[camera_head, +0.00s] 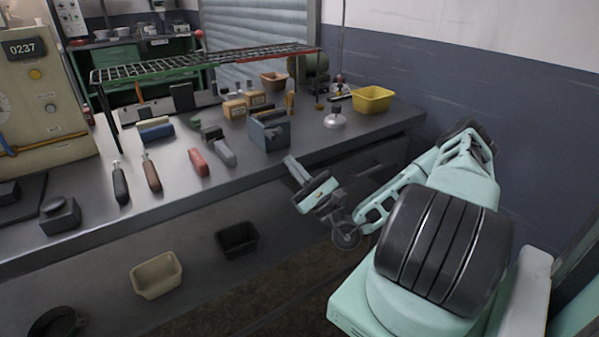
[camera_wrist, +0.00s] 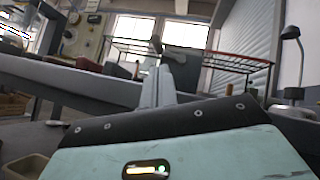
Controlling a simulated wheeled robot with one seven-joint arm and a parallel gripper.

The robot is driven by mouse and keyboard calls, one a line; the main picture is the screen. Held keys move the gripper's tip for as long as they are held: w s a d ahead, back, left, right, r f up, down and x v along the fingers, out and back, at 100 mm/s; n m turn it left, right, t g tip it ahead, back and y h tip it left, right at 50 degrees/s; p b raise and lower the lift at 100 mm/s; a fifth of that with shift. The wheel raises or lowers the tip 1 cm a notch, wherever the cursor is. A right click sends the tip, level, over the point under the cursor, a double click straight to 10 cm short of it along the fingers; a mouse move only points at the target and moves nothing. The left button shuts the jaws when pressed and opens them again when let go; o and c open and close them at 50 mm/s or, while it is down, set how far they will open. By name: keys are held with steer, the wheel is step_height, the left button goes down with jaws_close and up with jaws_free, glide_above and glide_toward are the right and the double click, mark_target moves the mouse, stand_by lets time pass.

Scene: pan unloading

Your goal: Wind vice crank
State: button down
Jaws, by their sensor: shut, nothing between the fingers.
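A blue-grey block-shaped body (camera_head: 270,131), which looks like the vice, stands near the front edge of the bench. What seems to be the same body shows beyond my fingers in the wrist view (camera_wrist: 186,62). I cannot clearly make out its crank; a small dark piece (camera_wrist: 156,44) shows just past my fingertips in the wrist view. My gripper (camera_head: 289,160) is shut and empty, just in front of and slightly right of the block, at the bench edge. Its fingers (camera_wrist: 158,82) point toward the block. I cannot tell whether they touch anything.
A wire rack (camera_head: 205,62) spans above the bench. A yellow bin (camera_head: 373,99) stands at the right end. Bins (camera_head: 156,275) sit below the bench.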

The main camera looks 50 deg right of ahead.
mark_target(280, 162)
steer(key=shift+p+x, duration=0.35)
steer(key=shift+x, duration=2.4)
steer(key=shift+r+m+p, duration=0.1)
steer(key=shift+m+p, duration=0.2)
steer(key=shift+m, duration=0.1)
steer(key=shift+a+m+h, duration=0.1)
steer(key=shift+m+h, duration=0.2)
steer(key=shift+h, duration=0.1)
